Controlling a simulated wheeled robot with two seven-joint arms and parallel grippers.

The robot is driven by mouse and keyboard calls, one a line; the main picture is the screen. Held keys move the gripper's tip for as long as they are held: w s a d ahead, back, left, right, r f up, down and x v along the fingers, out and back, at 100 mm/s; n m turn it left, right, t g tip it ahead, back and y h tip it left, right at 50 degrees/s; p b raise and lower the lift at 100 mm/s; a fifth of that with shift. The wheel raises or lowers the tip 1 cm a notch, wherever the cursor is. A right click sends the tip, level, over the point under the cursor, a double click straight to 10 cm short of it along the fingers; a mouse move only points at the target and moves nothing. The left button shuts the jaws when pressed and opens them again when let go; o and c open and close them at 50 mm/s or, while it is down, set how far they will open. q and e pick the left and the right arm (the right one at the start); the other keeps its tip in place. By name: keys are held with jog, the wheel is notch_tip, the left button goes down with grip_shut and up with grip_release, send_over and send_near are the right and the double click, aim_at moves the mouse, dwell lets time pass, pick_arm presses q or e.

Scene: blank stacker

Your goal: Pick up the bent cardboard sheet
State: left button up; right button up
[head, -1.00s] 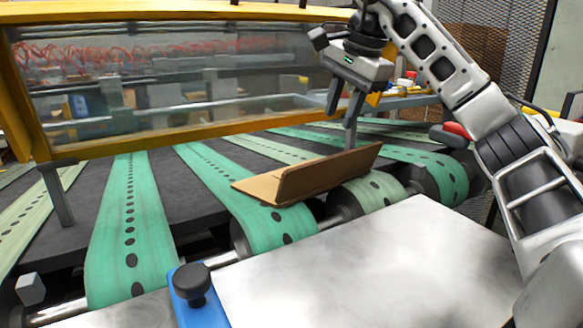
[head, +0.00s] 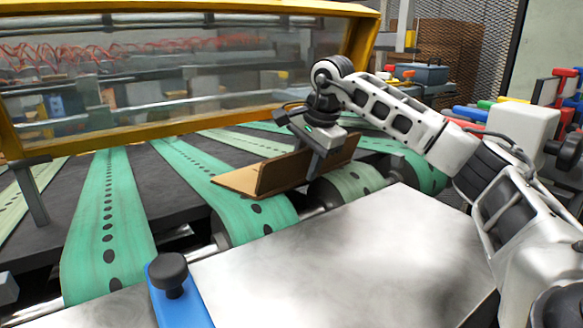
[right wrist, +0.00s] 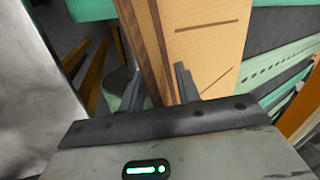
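The bent cardboard sheet (head: 278,174) is brown and folded, with one panel lying flat and the other standing up. It rests across the green belts near the front rollers. My right gripper (head: 312,164) is down at the standing panel, with one finger in front of it. In the right wrist view the sheet (right wrist: 212,38) runs up between and past the fingers. The right gripper (right wrist: 157,88) has its fingers apart, one on each side of the standing panel's edge. The far finger is partly hidden in the head view. My left gripper is not in view.
A metal plate (head: 330,255) lies in front of the rollers. A blue block with a black knob (head: 169,275) stands at its left. A yellow-framed clear guard (head: 190,85) spans the back. Green belts (head: 108,225) cross the dark bed.

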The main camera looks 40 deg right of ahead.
jog(key=shift+w+f, duration=0.15)
jog(key=shift+f, duration=0.25)
grip_shut()
jog(key=shift+r, duration=0.15)
